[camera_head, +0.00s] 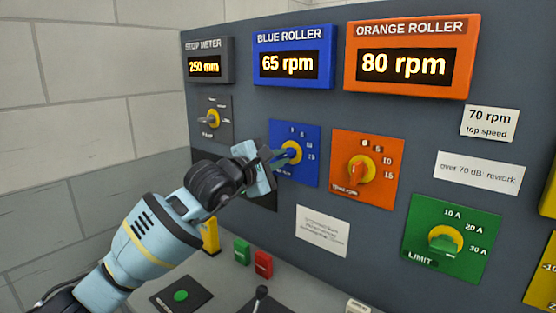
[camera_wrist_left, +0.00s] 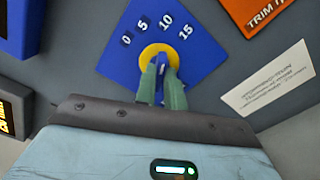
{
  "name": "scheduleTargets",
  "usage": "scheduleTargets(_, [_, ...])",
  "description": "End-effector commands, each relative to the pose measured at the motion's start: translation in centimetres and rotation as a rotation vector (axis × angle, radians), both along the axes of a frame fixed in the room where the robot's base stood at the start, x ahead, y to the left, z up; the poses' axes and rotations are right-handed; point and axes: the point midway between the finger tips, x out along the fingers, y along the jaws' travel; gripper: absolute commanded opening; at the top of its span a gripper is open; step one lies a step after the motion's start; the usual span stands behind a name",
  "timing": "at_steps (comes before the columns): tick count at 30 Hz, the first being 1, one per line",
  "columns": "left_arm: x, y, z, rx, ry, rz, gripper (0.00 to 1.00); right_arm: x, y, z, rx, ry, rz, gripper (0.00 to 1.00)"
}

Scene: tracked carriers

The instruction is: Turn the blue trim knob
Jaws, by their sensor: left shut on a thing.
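The blue trim knob (camera_wrist_left: 161,63) sits on a yellow disc in a blue plate (camera_head: 309,168) on the panel, below the blue roller display (camera_head: 292,65), which reads 65 rpm. The plate carries marks 0, 5, 10 and 15. My left gripper (camera_head: 279,156) reaches the knob from the left. In the left wrist view its two green fingers (camera_wrist_left: 162,88) are shut on the knob, one on each side. The fingers hide part of the knob. My right gripper is not in view.
An orange knob (camera_head: 358,172) stands right of the blue plate, and a green limit knob (camera_head: 445,240) is farther right. A stop meter knob (camera_head: 208,119) is at upper left. Yellow, green and red blocks (camera_head: 263,264) and a black lever (camera_head: 260,295) are on the console below.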

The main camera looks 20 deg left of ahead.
Motion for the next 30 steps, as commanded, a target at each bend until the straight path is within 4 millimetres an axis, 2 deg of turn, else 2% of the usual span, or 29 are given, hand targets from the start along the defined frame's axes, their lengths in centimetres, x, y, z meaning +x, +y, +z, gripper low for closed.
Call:
scheduleTargets(6, [0.05, 0.08, -0.32, 0.177, -0.061, 0.003, 0.0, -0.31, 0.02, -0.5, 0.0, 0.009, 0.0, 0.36])
scheduleTargets(15, [0.05, 0.07, -0.35, 0.343, -0.121, 0.003, 0.0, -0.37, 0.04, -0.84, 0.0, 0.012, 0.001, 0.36])
scheduleTargets(30, [0.03, 0.08, -0.29, 0.419, -0.15, 0.003, 0.0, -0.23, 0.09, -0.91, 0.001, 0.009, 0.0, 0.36])
